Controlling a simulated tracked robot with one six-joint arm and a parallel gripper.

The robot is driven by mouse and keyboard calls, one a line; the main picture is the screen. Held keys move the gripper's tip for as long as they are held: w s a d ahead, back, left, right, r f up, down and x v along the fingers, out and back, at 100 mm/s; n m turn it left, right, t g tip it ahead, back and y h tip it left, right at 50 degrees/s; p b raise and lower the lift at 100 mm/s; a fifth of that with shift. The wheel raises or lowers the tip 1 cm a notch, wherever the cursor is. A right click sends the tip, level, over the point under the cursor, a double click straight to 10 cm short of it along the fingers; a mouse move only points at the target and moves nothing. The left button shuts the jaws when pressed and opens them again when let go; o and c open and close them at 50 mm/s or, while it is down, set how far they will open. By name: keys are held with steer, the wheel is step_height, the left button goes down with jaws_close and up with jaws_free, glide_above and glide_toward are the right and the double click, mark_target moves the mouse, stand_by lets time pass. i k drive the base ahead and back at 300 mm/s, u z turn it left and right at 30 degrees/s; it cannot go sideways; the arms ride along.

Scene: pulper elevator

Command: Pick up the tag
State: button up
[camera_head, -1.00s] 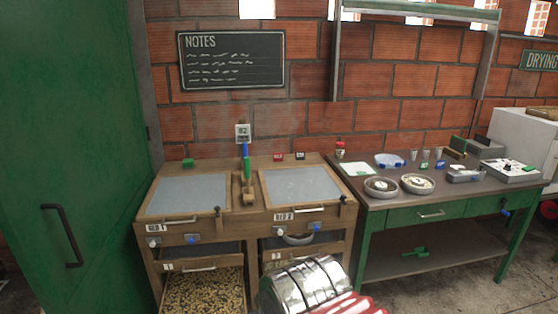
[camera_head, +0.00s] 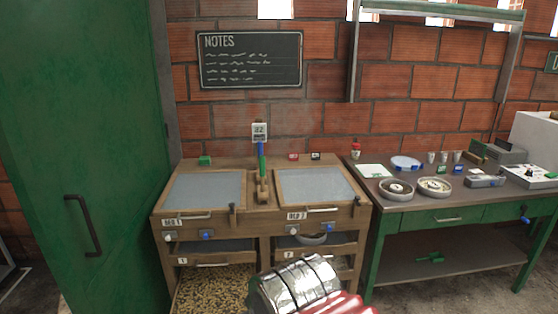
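I cannot tell which piece is the tag. Small label-like pieces stand at the back of the wooden bench (camera_head: 262,212): a red one (camera_head: 293,157) and a black one (camera_head: 315,156). A green block (camera_head: 204,160) lies at its back left. A green card (camera_head: 441,167) and a blue card (camera_head: 456,168) stand on the right table (camera_head: 408,203). A white sign (camera_head: 260,131) marked 82 tops a blue and green post on the bench. My silver and red arm part (camera_head: 298,286) shows at the bottom middle, in front of the bench. My gripper's fingers do not show.
A tall green door (camera_head: 85,150) with a dark handle closes off the left. The right table holds two round bowls, cups and small devices. A tray of brown beans (camera_head: 213,290) sits under the bench. Some floor shows at the lower right.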

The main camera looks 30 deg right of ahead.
mark_target(293, 156)
steer(key=u, duration=2.75)
steer(key=k, duration=1.95)
